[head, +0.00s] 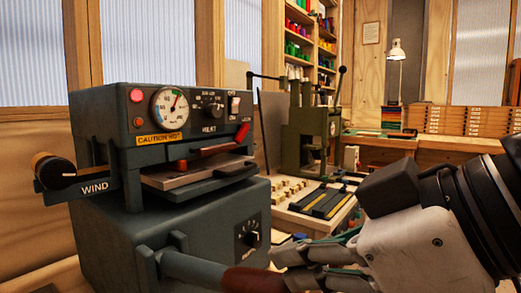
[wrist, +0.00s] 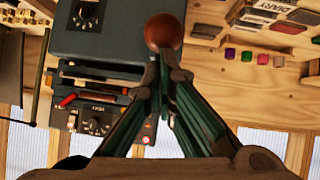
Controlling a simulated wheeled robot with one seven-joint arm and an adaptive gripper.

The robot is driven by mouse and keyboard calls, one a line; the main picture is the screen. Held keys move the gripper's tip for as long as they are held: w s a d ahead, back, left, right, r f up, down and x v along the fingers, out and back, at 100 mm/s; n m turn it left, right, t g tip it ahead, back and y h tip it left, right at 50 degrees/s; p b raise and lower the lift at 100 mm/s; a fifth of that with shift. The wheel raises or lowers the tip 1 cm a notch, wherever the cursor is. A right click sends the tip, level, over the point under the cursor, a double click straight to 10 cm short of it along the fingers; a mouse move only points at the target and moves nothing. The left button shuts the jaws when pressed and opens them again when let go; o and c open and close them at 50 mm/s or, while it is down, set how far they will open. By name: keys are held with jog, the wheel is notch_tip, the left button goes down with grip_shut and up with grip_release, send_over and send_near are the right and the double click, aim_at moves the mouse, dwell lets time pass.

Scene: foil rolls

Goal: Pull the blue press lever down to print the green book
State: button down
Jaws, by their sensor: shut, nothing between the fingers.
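The lever (head: 200,268) is a blue-grey bar low on the front of the dark grey press machine (head: 100,215), with a red-brown grip at its end. The grip shows as a round brown knob (wrist: 164,30) in the wrist view, just beyond my fingertips. My gripper (head: 285,256) is shut and empty, close to the grip in the head view. I cannot tell whether it touches it. A pale plate with a dark handle (head: 195,175) sits in the press opening. I cannot make out a green book in the press.
A dial gauge (head: 170,106) and a side crank (head: 52,170) marked WIND are on the machine. A green-grey press (head: 310,135) stands behind a type tray (head: 300,210). In the wrist view, small coloured blocks (wrist: 246,56) lie on the wooden bench.

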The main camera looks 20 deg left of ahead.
notch_tip(320, 180, down, 8)
jog(key=d+b, duration=0.2)
jog(key=b, duration=0.7)
jog(key=shift+s, duration=0.35)
jog(key=shift+r, duration=0.1)
dwell(1.2)
